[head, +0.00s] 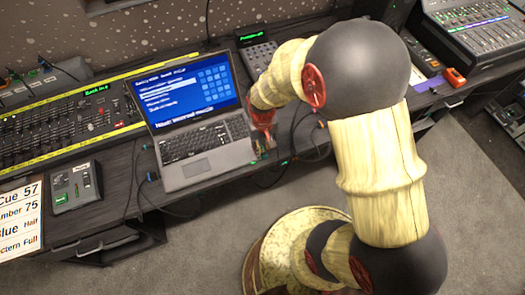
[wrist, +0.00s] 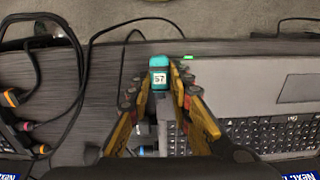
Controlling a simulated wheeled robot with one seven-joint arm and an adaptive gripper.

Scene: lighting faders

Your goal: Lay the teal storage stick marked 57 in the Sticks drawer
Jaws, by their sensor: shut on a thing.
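The teal storage stick (wrist: 158,64) shows in the wrist view, with a white label reading 57. My gripper (wrist: 160,88) is shut on it, one yellow finger on each side. The stick is beside the laptop's edge; I cannot tell whether it touches the laptop. In the head view my gripper (head: 262,138) is low at the laptop's right side, and the stick is too small to make out. No drawer marked Sticks can be read in either view.
The open laptop (head: 200,150) stands on the dark desk (head: 115,195). A lighting fader board (head: 70,125) is to its left, with a small box (head: 76,187) in front. Cables (wrist: 75,85) lie near my gripper. A mixer (head: 478,38) stands at far right.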

